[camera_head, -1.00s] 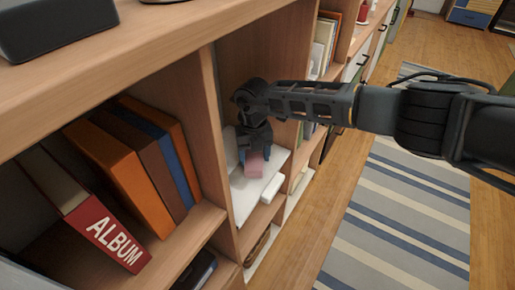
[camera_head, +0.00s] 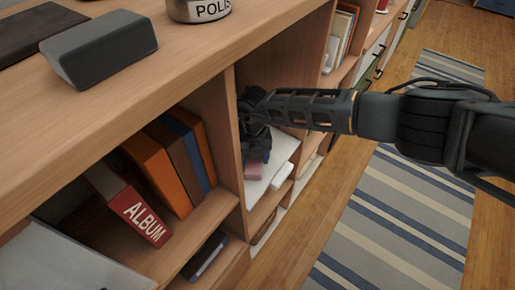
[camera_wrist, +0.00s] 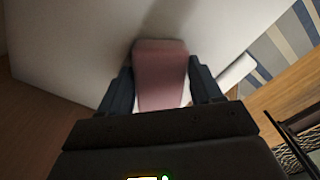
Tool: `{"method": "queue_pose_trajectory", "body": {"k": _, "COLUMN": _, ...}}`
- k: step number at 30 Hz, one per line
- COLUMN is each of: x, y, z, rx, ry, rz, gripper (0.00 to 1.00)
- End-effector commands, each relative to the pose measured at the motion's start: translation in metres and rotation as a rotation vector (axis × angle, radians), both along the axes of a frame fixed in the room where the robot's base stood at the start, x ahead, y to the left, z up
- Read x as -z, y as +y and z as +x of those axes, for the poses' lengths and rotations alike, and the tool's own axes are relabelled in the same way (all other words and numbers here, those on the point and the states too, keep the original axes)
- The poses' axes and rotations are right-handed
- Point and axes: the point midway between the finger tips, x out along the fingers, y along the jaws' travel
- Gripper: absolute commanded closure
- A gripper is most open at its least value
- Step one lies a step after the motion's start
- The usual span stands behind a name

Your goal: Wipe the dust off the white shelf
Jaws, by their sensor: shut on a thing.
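The white shelf (camera_head: 283,150) is a pale board in an open compartment of the wooden unit, and it fills much of the wrist view (camera_wrist: 75,45). My gripper (camera_head: 256,165) is inside that compartment, pointing down at the board. It is shut on a pink block-like thing (camera_wrist: 160,75), which sits between the two dark fingers in the wrist view. The pink thing (camera_head: 254,172) is at or just above the board; I cannot tell whether it touches. I cannot make out dust on the visible part. My wrist hides the back of the compartment.
A wooden divider (camera_head: 226,130) stands close to the left of my gripper. Books and a red album (camera_head: 140,213) fill the left compartment. A grey device (camera_head: 100,48) and a tin (camera_head: 198,8) stand on top. A striped rug (camera_head: 385,225) lies on the open floor.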

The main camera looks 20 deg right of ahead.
Motion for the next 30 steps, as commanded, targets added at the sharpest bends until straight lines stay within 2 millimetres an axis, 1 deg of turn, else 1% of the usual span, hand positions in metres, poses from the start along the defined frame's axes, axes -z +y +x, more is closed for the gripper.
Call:
{"method": "queue_pose_trajectory", "body": {"k": 5, "x": -0.001, "y": 0.005, "z": -0.004, "rx": -0.001, "ry": 0.001, "rz": 0.000, "gripper": 0.84}}
{"method": "queue_pose_trajectory", "body": {"k": 18, "x": -0.002, "y": 0.031, "z": -0.023, "rx": 0.000, "ry": 0.000, "rz": 0.000, "gripper": 0.84}}
{"method": "queue_pose_trajectory", "body": {"k": 26, "x": 0.004, "y": 0.031, "z": -0.022, "rx": 0.002, "ry": -0.002, "rz": 0.000, "gripper": 0.85}}
{"method": "queue_pose_trajectory", "body": {"k": 30, "x": 0.004, "y": 0.025, "z": -0.018, "rx": 0.002, "ry": -0.004, "rz": -0.003, "gripper": 0.85}}
